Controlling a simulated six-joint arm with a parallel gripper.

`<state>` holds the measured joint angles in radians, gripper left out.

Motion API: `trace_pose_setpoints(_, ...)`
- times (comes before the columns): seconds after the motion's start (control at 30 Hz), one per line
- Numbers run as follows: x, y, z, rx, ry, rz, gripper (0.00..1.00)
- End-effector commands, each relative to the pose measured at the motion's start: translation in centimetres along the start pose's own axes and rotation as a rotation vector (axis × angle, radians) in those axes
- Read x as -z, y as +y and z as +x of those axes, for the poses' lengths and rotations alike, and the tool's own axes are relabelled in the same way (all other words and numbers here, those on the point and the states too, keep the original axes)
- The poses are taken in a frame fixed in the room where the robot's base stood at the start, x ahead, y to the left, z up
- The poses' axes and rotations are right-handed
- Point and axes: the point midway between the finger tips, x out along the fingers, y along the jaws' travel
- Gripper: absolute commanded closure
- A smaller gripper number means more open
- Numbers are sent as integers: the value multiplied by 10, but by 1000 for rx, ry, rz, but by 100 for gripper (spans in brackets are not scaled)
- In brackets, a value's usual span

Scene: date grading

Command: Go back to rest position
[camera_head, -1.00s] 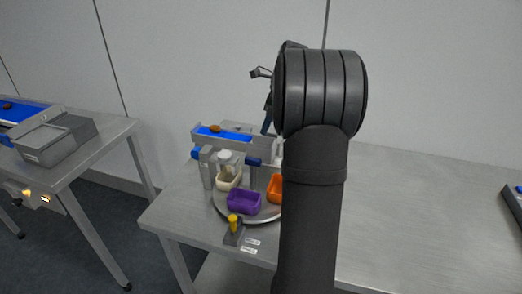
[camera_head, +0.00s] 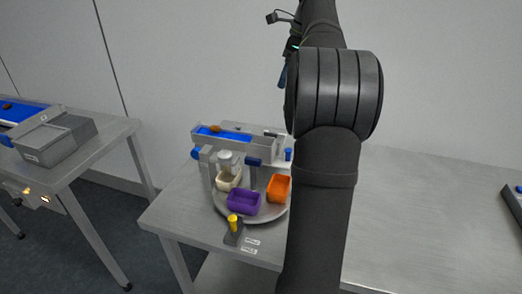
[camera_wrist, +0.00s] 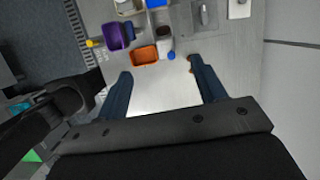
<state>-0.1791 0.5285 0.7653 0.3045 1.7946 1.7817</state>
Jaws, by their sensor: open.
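My gripper (camera_wrist: 158,75) is open and empty in the wrist view, its two blue-grey fingers spread above bare steel tabletop. In the head view my arm stands raised at the centre right, and its end is high against the wall, partly hidden behind my arm links. The gripper is well clear of the table and touches nothing that I can see.
On the steel table (camera_head: 430,210), a turntable (camera_head: 270,213) holds a purple bin (camera_head: 244,202), an orange bin (camera_head: 279,188) and a cream bin (camera_head: 228,180). A blue belt conveyor (camera_head: 220,133) stands behind, with a brown date (camera_head: 216,128) on it. The table's right side is mostly clear.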

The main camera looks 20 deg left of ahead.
Motion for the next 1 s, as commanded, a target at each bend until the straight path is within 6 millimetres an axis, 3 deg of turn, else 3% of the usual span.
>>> trace_pose_setpoints(0.2, 0, 0, -14, -1, 0, 0, 36)
trace_pose_setpoints(0.63, 0, 0, -14, -1, 0, 0, 36)
trace_pose_setpoints(0.83, 0, 1, 4, -3, 0, 0, 36)
trace_pose_setpoints(1.0, -1, 1, 36, -4, 0, 0, 36)
